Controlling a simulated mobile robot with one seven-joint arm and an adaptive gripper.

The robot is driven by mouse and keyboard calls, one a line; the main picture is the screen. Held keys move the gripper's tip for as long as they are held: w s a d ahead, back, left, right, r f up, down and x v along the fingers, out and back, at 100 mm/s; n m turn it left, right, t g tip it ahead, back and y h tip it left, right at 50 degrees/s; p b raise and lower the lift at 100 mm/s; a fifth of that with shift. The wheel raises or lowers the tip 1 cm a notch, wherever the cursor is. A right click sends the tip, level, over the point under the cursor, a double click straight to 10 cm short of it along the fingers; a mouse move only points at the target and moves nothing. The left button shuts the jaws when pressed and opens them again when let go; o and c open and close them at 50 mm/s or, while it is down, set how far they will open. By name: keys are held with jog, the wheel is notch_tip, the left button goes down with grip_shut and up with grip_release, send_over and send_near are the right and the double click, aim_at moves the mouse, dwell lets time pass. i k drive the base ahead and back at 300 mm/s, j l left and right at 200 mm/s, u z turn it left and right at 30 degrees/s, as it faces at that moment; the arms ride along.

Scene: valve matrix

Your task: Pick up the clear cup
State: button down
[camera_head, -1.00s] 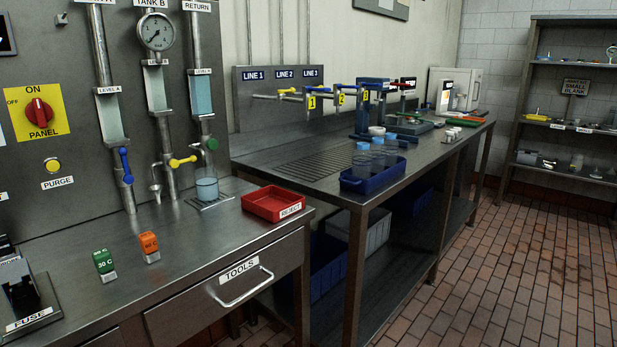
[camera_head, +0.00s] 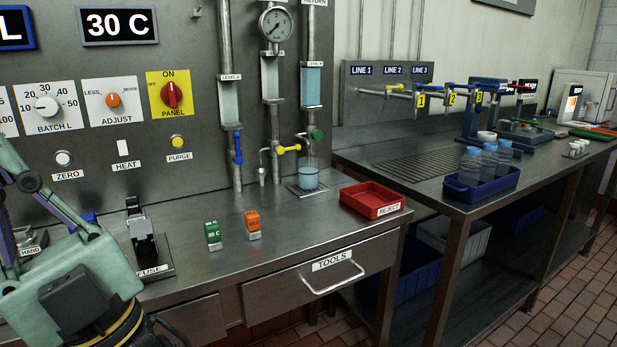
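A clear cup (camera_head: 308,177) with pale blue liquid stands upright on a small drip plate (camera_head: 307,190) below the tank taps, on the left steel counter. Several clear cups with blue tops (camera_head: 470,162) stand in a blue tray (camera_head: 482,187) on the right bench. Part of my arm shows at the lower left, well apart from the cups. I cannot make out my gripper's fingertips in this view.
A red reject tray (camera_head: 372,203) sits right of the cup. A green block (camera_head: 213,235) and an orange block (camera_head: 252,224) stand in front. A yellow-handled tap (camera_head: 288,149) is close above the cup. The fuse holder (camera_head: 143,232) is further left.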

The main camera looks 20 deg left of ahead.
aim_at(307, 168)
jog(key=i+j, duration=0.65)
jog(key=i, duration=0.25)
